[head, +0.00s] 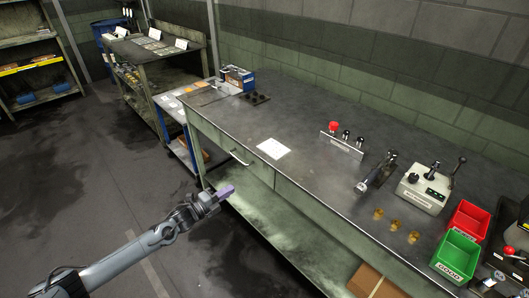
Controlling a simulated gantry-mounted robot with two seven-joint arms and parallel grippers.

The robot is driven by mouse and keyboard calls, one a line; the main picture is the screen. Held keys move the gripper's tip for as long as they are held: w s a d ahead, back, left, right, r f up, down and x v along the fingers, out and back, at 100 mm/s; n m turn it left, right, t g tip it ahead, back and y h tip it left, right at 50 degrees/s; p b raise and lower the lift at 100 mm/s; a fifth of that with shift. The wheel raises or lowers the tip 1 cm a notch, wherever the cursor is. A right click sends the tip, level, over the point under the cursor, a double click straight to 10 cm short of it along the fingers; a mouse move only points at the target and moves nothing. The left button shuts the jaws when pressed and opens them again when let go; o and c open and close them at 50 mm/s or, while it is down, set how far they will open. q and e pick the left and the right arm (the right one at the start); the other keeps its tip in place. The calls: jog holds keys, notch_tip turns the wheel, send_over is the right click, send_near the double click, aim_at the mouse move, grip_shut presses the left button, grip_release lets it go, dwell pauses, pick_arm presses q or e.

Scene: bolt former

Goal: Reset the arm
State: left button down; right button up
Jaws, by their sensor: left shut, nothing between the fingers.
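My left arm comes in from the lower left, and its gripper (225,191) is in front of the workbench (290,113), below the level of its top and near the drawer front. Its fingers look purple and are shut with nothing between them. It appears apart from the bench.
The bench holds a white paper (273,148), a panel with a red button (333,127), a lever tool (377,172), a grey control box (424,187), several brass pieces (394,224), a red bin (467,221) and a green bin (455,255). Open floor (110,190) lies left.

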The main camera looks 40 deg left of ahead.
pick_arm(q)
jog(key=s+d+f+n+g+p, duration=0.15)
jog(key=s+d+n+p, duration=0.3)
jog(key=d, duration=0.85)
jog(key=s+d+n+g+p, duration=0.25)
jog(key=s+d, duration=0.35)
jog(key=d, duration=0.7)
jog(key=s+d+r+n+g+p, duration=0.2)
jog(key=s+d+r+n+g, duration=0.35)
jog(key=s+d+r, duration=0.2)
jog(key=s+n+g+y, duration=0.1)
jog(key=s+n+g, duration=0.35)
jog(key=s, duration=0.25)
notch_tip(320, 180, up, 38)
jog(key=p, duration=3.7)
jog(key=shift+s+f, duration=0.2)
jog(key=shift+s, duration=0.1)
jog(key=shift+a, duration=0.1)
